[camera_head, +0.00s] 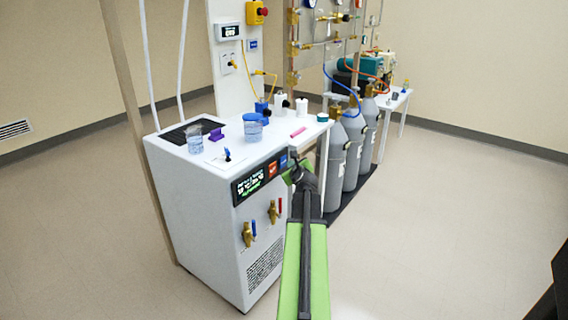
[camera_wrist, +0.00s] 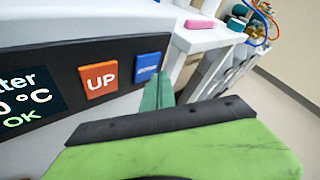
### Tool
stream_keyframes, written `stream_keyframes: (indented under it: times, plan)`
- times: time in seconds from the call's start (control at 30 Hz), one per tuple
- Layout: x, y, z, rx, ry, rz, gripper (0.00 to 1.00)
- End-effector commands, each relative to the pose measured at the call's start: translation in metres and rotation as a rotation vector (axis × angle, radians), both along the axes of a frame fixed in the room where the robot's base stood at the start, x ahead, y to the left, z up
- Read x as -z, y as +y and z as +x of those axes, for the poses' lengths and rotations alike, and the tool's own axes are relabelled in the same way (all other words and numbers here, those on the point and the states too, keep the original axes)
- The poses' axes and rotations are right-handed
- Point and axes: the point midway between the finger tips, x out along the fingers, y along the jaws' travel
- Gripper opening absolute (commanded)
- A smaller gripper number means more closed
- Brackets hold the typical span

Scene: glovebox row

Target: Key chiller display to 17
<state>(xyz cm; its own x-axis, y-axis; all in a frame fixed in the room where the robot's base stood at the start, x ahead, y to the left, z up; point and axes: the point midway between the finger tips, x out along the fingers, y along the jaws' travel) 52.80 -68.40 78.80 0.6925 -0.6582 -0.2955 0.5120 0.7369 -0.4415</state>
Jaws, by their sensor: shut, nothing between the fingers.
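The white chiller (camera_head: 205,215) stands left of my arm. Its dark front panel carries a lit display (camera_head: 249,184), an orange UP button (camera_head: 272,169) and a blue button (camera_head: 283,160). In the wrist view the display (camera_wrist: 27,97) is cut off at the left edge; "0 °C" and "OK" show, but the full number does not. The UP button (camera_wrist: 98,79) is left of the blue button (camera_wrist: 147,67), whose label is too blurred to read. My gripper (camera_wrist: 158,88) is shut and empty, its green fingertips just below and right of the blue button. I cannot tell if they touch it.
Brass valves (camera_head: 247,234) stick out below the panel. Grey gas cylinders (camera_head: 354,145) stand behind at the right. The floor (camera_head: 440,230) at right is clear.

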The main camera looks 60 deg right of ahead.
Motion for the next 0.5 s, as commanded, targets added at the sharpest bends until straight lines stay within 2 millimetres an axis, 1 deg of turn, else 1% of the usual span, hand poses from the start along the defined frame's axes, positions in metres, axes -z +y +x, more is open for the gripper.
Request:
stream_keyframes:
  times: [0.33, 0.5]
  plan:
    - [0.000, -0.001, -0.005, 0.002, 0.000, 0.001, 0.00]
    - [0.000, 0.000, -0.020, 0.003, -0.001, 0.001, 0.00]
